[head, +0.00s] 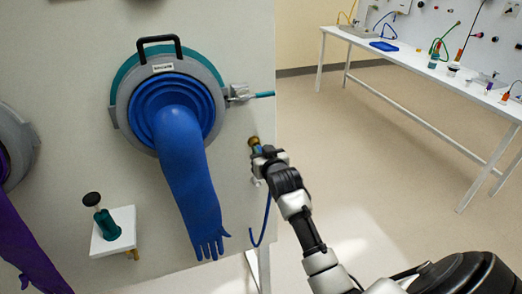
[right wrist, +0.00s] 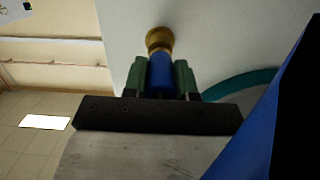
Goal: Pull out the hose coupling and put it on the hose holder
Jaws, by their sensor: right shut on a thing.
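The hose coupling (right wrist: 161,74) is blue and sits between the green fingertips of my right gripper (right wrist: 161,78) in the right wrist view. Its end meets a round brass fitting (right wrist: 159,39) at the pale panel; I cannot tell how far it is seated. In the head view, my right gripper (head: 259,152) is shut at the brass fitting (head: 254,142), near the panel's right edge. A blue hose (head: 266,222) hangs below it in a curve. A small white piece (head: 256,181) shows just below the gripper; I cannot tell whether it is the hose holder. My left gripper is out of view.
A blue glove (head: 190,185) hangs from a round port (head: 118,105) left of my right gripper. A purple glove (head: 25,245) hangs far left. A white bench (head: 420,72) stands back right; the floor between is clear.

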